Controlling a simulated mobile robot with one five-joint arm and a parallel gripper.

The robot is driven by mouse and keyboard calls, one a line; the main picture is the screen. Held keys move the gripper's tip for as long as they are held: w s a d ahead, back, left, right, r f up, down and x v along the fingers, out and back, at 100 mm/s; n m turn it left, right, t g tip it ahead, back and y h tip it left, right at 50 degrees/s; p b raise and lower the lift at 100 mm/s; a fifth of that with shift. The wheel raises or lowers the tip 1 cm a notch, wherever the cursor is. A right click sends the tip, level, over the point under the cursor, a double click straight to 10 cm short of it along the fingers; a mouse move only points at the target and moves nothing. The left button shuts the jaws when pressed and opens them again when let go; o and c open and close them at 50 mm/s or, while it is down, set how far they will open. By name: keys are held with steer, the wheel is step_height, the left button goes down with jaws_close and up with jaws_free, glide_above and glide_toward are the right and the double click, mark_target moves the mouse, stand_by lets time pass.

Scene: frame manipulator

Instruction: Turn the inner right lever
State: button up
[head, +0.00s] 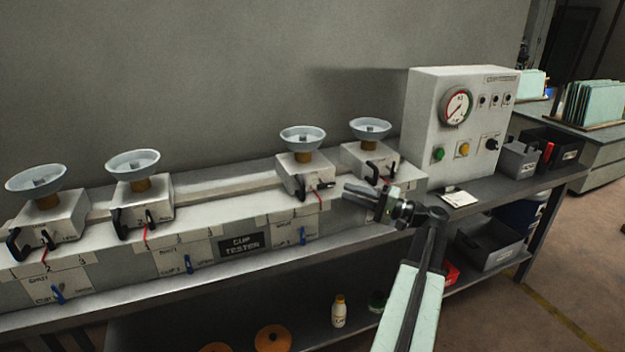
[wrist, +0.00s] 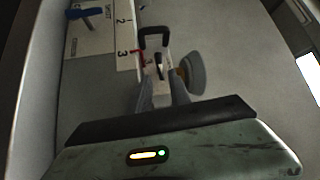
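Four cup units stand in a row on the bench. The inner right unit (head: 303,172) is the third from the left, a pale box with a grey cup on top. It has a black handle, a red pointer and a dark lever (head: 326,185) at its right front. My gripper (head: 357,194) is just right of this unit, pointing left. In the wrist view, my gripper's fingers (wrist: 162,88) are apart with nothing clearly held between them. Ahead of them are a black handle (wrist: 153,37), a red pointer (wrist: 138,56) and a cup (wrist: 192,75). Contact cannot be told.
The outer right unit (head: 366,157) is close behind my gripper. A control box (head: 478,95) with a gauge stands to the right. Blue levers (head: 303,236) are on the bench front. Bins (head: 518,160) stand at the far right. The space in front of the bench looks free.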

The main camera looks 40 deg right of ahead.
mark_target(327, 184)
steer(key=p+x, duration=0.1)
steer(key=x, duration=0.7)
jaws_close()
